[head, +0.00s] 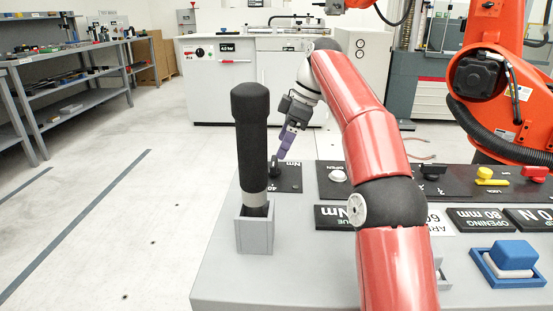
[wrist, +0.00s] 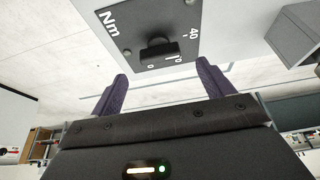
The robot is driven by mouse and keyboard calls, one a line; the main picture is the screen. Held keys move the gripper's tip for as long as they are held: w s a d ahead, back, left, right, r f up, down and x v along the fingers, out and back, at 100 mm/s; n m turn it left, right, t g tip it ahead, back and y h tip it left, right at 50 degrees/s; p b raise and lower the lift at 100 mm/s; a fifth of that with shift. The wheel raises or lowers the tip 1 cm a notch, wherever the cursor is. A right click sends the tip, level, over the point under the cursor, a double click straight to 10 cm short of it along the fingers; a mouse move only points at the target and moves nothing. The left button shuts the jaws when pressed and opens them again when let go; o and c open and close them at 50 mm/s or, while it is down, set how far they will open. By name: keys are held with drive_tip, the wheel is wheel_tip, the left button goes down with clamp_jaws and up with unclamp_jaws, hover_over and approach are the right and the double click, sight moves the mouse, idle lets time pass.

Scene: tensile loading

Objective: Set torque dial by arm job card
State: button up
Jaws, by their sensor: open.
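The torque dial (head: 275,167) is a black knob on a dark plate at the bench's far left. In the wrist view the knob (wrist: 157,50) sits on a plate marked "Nm", with 40, 10 and 0 legible; its exact setting is unclear. My gripper (head: 284,153) points down at the dial from above with purple fingers. In the wrist view my gripper (wrist: 162,75) is open, its fingers spread either side of the knob's line and apart from it. A white card (head: 440,216) with partly hidden print lies behind my arm; I cannot tell whether it is the job card.
A black-handled tool (head: 252,140) stands upright in a grey holder (head: 255,235) left of the dial. An orange robot arm (head: 495,85) stands behind.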

sight(275, 160)
drive_tip(key=b+x, duration=0.2)
drive_tip(key=x, duration=0.3)
drive_tip(key=shift+f, duration=0.35)
drive_tip(key=c, duration=1)
